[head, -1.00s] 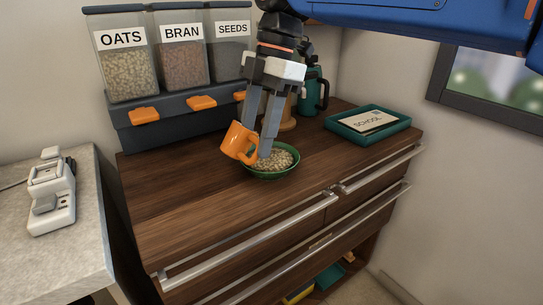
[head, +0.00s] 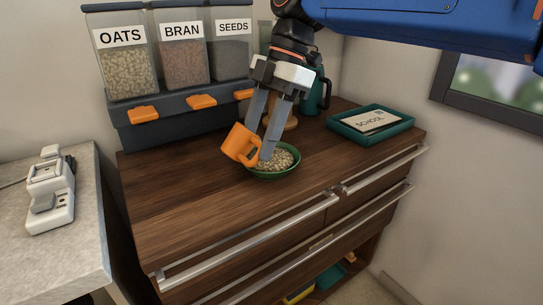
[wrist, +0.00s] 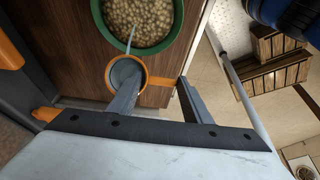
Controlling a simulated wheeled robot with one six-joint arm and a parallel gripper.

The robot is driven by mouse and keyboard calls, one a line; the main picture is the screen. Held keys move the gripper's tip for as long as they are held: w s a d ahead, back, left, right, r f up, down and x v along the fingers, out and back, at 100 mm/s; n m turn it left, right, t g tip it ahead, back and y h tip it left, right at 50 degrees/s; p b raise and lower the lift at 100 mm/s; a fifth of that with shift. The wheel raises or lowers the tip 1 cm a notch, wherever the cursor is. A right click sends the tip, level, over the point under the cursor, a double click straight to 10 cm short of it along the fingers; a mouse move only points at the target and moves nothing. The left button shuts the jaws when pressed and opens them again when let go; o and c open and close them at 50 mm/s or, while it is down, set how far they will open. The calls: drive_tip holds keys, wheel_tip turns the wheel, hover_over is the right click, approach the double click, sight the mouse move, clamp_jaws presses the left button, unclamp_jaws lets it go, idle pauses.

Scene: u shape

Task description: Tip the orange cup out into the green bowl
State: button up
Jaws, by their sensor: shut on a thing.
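The orange cup (head: 239,143) is tilted in the head view, beside and above the left rim of the green bowl. It also shows in the wrist view (wrist: 142,67), with a grey inside. My gripper (head: 266,152) is shut on the cup; in the wrist view one finger overlaps the cup and the other is by its handle. The green bowl (head: 275,177) stands on the brown dresser top and holds pale, oat-like pieces (wrist: 138,20). A thin pale streak (wrist: 130,40) runs from the cup mouth over the bowl; I cannot tell what it is.
Containers labelled OATS (head: 125,70), BRAN (head: 182,62) and SEEDS (head: 231,52) stand at the back left on a dark unit with orange catches. A teal tray (head: 405,135) holds a card at the right. The dresser top (head: 190,215) is clear in front of the bowl.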

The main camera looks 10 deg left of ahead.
drive_tip(key=shift+w+d+r+g+y, duration=0.1)
drive_tip(key=shift+w+d+g+y, duration=0.1)
drive_tip(key=shift+g+y, duration=0.5)
idle(0.9)
drive_tip(key=shift+w+d+f+g+y, duration=0.2)
drive_tip(key=shift+f+g+y, duration=0.3)
drive_tip(key=shift+f+g, duration=0.15)
idle(0.7)
